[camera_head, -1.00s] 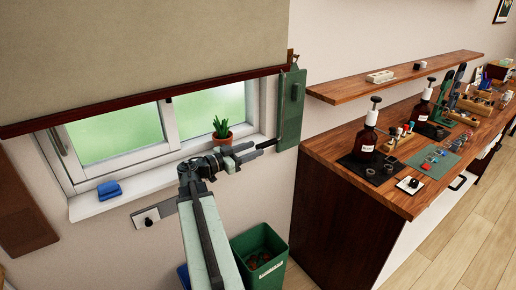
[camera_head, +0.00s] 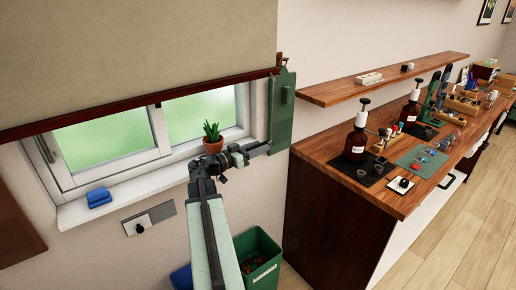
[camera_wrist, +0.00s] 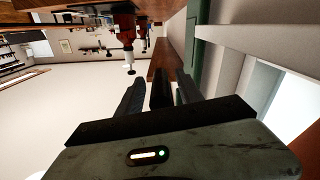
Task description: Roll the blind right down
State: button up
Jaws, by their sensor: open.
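The beige blind (camera_head: 130,60) hangs over the upper part of the window, its dark red bottom bar (camera_head: 140,104) above the sill. The lower glass (camera_head: 195,117) shows bright green-white. A green plate (camera_head: 284,108) is mounted at the window's right side, by the bar's end. My gripper (camera_head: 261,149) is at the plate's lower left, its fingers pointing right. In the wrist view my gripper (camera_wrist: 160,85) has its jaws apart, with a dark handle-like piece (camera_wrist: 160,92) between them. Whether the jaws touch it I cannot tell.
A green bin (camera_head: 258,262) stands below. A wooden counter (camera_head: 325,152) with bottles and a wall shelf (camera_head: 385,79) are at the right.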

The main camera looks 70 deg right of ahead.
grip_shut()
dwell(1.4)
